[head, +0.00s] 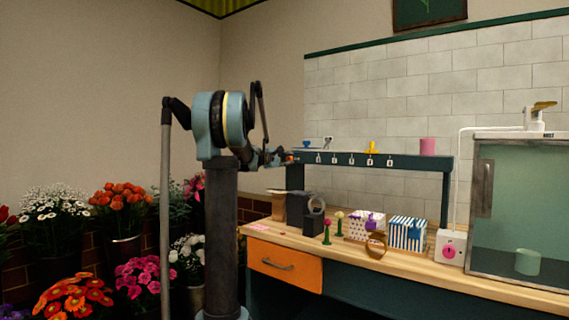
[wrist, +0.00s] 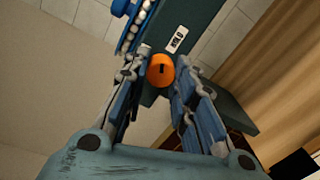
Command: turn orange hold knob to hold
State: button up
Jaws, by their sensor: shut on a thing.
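The orange hold knob (wrist: 160,70) shows in the wrist view on a dark green rail (wrist: 198,22), with a dark slot-like mark on its face. A small white label (wrist: 177,40) with dark lettering sits just beyond it. My gripper (wrist: 161,62) has its two fingers on either side of the knob and is shut on it. In the head view my gripper (head: 284,159) is at the left end of the rail (head: 425,161). The knob is mostly hidden there by the fingers.
Hooks with small tags line the rail, and a blue item (head: 306,146), a yellow item (head: 372,147) and a pink cup (head: 427,147) stand on top. Below, boxes, a basket (head: 376,245) and flowers stand on the wooden bench. A glass cabinet (head: 520,205) is right; potted flowers are left.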

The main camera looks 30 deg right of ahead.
jog(key=m, duration=0.4)
jog(key=shift+s+m, duration=0.1)
jog(key=shift+m, duration=0.3)
grip_shut()
jog(key=shift+m+t, duration=0.3)
jog(key=o, duration=1.1)
grip_release()
jog(key=shift+f, duration=0.1)
jog(key=shift+c, duration=0.2)
jog(key=v, duration=1.2)
